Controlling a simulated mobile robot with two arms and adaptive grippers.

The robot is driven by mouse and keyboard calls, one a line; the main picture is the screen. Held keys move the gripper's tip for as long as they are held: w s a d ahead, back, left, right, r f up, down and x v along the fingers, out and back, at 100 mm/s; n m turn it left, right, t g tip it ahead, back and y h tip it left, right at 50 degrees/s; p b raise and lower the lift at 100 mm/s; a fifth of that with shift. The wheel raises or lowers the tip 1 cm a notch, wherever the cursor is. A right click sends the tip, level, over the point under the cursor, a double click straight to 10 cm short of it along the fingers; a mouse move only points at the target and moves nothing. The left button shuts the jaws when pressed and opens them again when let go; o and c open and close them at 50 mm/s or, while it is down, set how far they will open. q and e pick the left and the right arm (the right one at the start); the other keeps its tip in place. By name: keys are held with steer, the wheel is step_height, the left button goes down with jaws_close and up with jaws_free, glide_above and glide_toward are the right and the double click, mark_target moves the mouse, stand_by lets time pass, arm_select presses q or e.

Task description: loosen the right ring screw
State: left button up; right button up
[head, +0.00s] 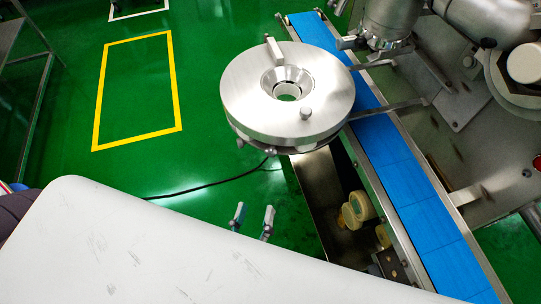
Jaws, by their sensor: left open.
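A round, shiny metal disc (252,92) with a funnel-like central hole (287,84) sits at the machine. A short upright metal bar (273,50) stands near its far edge, and a small round knob (305,113) stands on its near right part. Small metal ends show under its near rim, one of them at the lower front (271,152). I cannot tell for sure which of these is the right ring screw. My left gripper (253,218) is below the disc in the picture, its two fingertips apart, empty and not touching the disc. My right gripper is not in view.
A blue conveyor belt (420,205) runs along the right of the disc. Metal rods (388,108) reach from the machine housing (470,130) towards the disc. Cream-coloured rollers (358,207) sit below the belt. A black cable (205,187) crosses the open green floor at left.

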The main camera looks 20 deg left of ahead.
arm_select(q)
steer(key=p, duration=0.1)
glide_toward(270, 155)
steer(key=w, duration=0.3)
steer(key=w+p, duration=0.1)
steer(key=w, duration=0.4)
steer(key=shift+w+a+r+p, duration=0.1)
steer(key=shift+w+a+p, duration=0.2)
steer(key=shift+w+a, duration=0.1)
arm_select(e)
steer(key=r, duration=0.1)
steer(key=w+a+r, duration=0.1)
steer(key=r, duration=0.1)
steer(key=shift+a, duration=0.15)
arm_select(q)
steer(key=shift+c, duration=0.4)
steer(key=c, duration=0.8)
jaws_close()
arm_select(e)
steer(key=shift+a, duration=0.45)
